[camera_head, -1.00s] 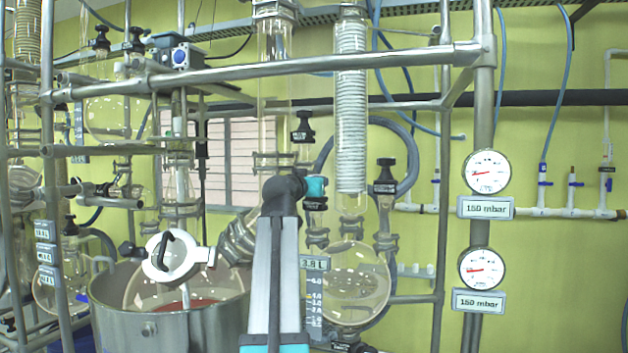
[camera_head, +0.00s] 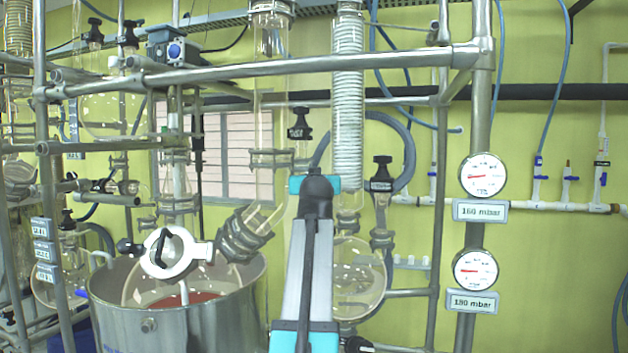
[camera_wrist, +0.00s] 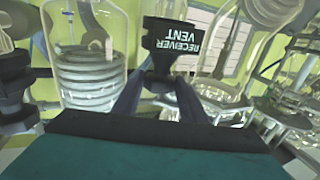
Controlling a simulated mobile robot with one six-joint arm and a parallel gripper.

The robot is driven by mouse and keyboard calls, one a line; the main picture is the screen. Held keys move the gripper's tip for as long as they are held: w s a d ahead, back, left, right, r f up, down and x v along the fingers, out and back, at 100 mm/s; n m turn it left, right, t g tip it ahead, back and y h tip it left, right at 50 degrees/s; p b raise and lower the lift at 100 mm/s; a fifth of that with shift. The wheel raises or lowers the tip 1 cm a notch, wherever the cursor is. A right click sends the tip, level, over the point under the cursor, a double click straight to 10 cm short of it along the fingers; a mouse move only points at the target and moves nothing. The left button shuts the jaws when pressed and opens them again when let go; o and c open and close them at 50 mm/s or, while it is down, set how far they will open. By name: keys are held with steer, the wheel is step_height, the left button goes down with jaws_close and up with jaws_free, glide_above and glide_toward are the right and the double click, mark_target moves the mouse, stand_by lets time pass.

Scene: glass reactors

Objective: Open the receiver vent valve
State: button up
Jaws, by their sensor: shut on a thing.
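The receiver vent valve is a black knob (camera_wrist: 172,48) with white "RECEIVER VENT" lettering, at the top middle of the wrist view. My gripper (camera_wrist: 158,88) is shut on its lower part, with one dark finger on each side. The lettering appears turned and tilted in that view. In the head view, my forearm and wrist stand in front of the glassware and hide the fingers. I cannot make out the gripped knob there. The round receiver flask (camera_head: 362,285) is partly hidden behind my arm.
A coiled glass condenser (camera_head: 347,110) rises just behind my wrist, and a black-capped valve (camera_head: 382,168) stands close to its right. A steel pot (camera_head: 180,315) is at left. Metal frame rails (camera_head: 270,70) cross above. Two pressure gauges (camera_head: 483,177) (camera_head: 475,270) hang at right.

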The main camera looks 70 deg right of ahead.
steer(key=shift+s+d+f+n+t+y+b, duration=0.1)
steer(key=shift+n+t+y+b, duration=0.25)
steer(key=shift+n+t+b, duration=0.25)
steer(key=shift+s+f+n+t+y+b, duration=0.1)
steer(key=shift+n+t+y+b, duration=0.25)
steer(key=shift+t, duration=0.45)
steer(key=o, duration=1)
steer(key=shift+r, duration=0.1)
steer(key=shift+o, duration=0.3)
steer(key=shift+r, duration=0.15)
